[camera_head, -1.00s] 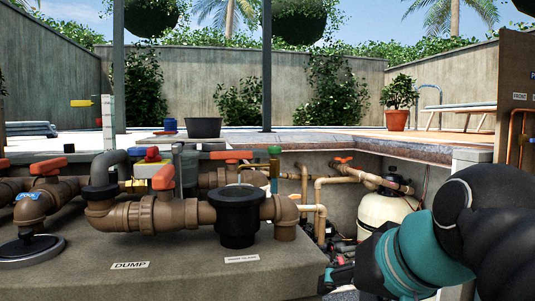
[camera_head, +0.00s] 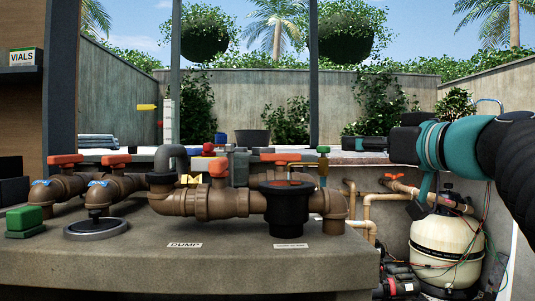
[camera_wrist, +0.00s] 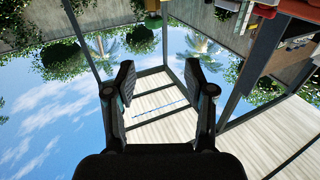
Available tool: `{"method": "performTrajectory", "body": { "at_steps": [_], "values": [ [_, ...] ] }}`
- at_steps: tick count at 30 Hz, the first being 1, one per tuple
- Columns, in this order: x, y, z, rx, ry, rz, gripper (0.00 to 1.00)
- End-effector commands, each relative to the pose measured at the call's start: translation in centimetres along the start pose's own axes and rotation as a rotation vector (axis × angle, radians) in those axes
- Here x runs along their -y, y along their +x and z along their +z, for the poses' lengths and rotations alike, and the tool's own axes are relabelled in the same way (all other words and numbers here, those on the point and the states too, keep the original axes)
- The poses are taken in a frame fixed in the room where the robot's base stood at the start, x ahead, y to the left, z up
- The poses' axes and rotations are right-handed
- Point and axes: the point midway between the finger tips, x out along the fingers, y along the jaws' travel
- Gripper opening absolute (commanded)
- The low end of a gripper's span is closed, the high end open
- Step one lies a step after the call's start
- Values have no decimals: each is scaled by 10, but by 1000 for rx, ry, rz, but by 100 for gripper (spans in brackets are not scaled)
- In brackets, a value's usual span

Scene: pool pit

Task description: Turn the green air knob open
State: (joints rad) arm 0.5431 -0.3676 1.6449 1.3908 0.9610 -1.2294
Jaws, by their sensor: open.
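A small green knob (camera_head: 323,150) stands on a thin upright fitting just behind the black strainer pot, near the middle of the head view. I take it to be the air knob; its exact setting is too small to read. My gripper (camera_head: 350,143) is a little to the right of the knob, at about its height in the picture, and appears apart from it. How far apart they are in depth I cannot tell. In the wrist view my gripper (camera_wrist: 162,88) is open, with nothing between its fingers.
Brown pipes with orange-handled valves (camera_head: 110,160) run along the concrete ledge (camera_head: 130,255). The black strainer pot (camera_head: 288,210) stands in front of the knob. A cream filter tank (camera_head: 440,245) sits low at the right. A green block (camera_head: 24,220) lies at far left.

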Motion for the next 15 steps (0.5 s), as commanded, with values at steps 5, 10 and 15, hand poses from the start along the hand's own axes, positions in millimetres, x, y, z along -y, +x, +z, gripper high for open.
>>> {"method": "performTrajectory", "body": {
  "at_steps": [5, 10, 15],
  "values": [
    [-7, -1, 8, 24, -1, 1, 54],
    [-6, 8, 7, 25, 2, -4, 54],
    [-5, 30, 6, 27, 2, -7, 54]
  ]
}}
